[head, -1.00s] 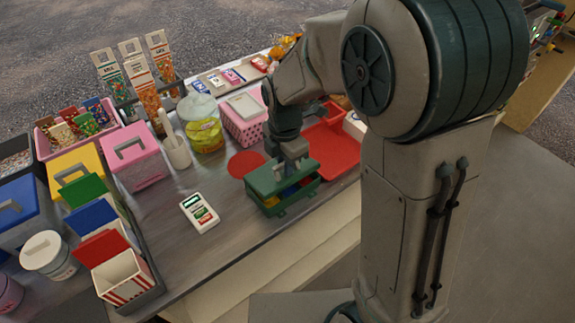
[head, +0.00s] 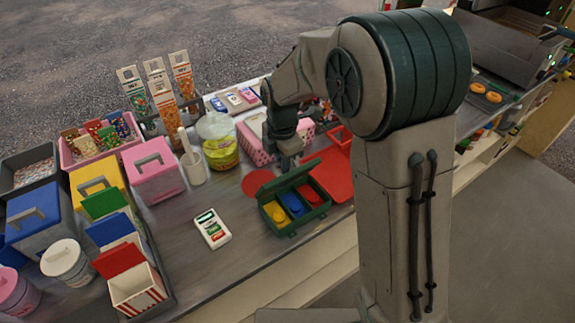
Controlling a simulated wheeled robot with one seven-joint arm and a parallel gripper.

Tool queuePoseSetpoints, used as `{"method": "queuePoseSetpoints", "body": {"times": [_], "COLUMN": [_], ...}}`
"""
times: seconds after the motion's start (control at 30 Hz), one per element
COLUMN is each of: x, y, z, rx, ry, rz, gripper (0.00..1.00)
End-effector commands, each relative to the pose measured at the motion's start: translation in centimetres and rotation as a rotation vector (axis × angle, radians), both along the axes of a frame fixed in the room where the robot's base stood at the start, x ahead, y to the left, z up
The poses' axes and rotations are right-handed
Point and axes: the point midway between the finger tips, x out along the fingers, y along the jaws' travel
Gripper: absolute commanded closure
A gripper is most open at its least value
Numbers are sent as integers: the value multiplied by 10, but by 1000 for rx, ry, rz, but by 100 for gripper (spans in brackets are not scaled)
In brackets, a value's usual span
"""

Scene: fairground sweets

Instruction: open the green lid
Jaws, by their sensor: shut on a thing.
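The green box (head: 288,232) stands near the front edge of the counter. Its green lid (head: 276,185) is hinged at the back and stands raised, tilted up off the box. Inside, yellow, blue and red round pieces lie in separate compartments. My gripper (head: 290,163) points down at the raised lid's upper side and is shut on it. The exact grip is small and partly hidden behind the lid.
A card reader (head: 212,229) lies left of the box. A red round mat (head: 256,184) and a red tray (head: 333,170) lie close behind and right. Tubs, including one with another green lid (head: 104,203), crowd the left. Bare counter lies in front of the reader.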

Motion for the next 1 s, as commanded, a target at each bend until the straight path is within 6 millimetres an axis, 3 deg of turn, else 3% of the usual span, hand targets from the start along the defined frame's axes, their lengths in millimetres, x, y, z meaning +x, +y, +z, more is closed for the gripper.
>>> {"method": "queuePoseSetpoints", "body": {"times": [0.8, 1.0], "x": [44, 47], "y": [29, 31], "z": [-15, -16], "rx": [-1, 0], "ry": [-1, -1], "rz": [0, -1], "gripper": [98, 97]}}
